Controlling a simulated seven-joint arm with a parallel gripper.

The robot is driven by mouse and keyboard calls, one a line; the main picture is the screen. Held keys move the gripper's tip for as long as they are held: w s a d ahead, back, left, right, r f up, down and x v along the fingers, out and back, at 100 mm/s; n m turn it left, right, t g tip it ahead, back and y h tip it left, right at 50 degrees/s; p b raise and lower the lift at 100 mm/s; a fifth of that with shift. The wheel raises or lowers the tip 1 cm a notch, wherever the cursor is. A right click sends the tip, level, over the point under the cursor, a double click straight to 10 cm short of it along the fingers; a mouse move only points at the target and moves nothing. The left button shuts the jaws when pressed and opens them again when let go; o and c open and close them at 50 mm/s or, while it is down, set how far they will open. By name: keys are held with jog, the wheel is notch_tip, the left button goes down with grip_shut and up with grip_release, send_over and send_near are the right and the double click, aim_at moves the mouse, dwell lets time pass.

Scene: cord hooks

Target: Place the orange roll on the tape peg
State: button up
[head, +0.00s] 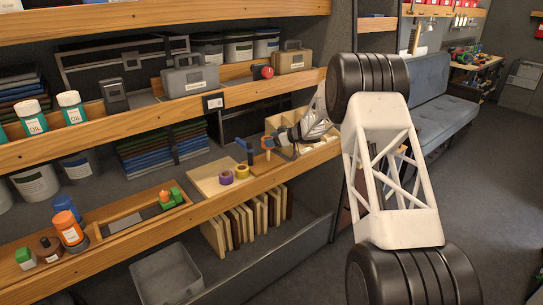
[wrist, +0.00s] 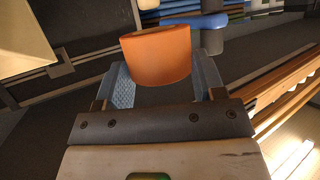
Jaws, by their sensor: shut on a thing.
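The orange roll (wrist: 157,56) is held between the blue-grey fingers of my gripper (wrist: 165,80), in the wrist view. In the head view the roll (head: 268,142) shows small at the tip of my gripper (head: 270,145), above the workbench shelf. A blue rod-like piece (head: 244,147), which looks like the tape peg, stands just left of the roll. A blue rod (wrist: 195,22) also shows beyond the roll in the wrist view. The roll appears apart from it, but the exact gap is unclear. The far side of the roll is hidden.
A purple roll (head: 226,177) and a yellow roll (head: 241,171) lie on a light wooden board (head: 205,184) below. A wooden tray (head: 125,214) is to the left. An upper shelf (head: 135,117) with cases runs above. A grey bin (head: 168,275) is below.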

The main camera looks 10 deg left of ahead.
jog(key=shift+f, duration=1.7)
jog(key=shift+f, duration=1.85)
jog(key=shift+f, duration=0.15)
jog(key=o, duration=0.9)
jog(key=shift+d+r, duration=0.2)
jog(key=v, duration=1.1)
jog(key=shift+s+d+r, duration=0.1)
jog(key=shift+d+r, duration=0.1)
jog(key=shift+r, duration=0.05)
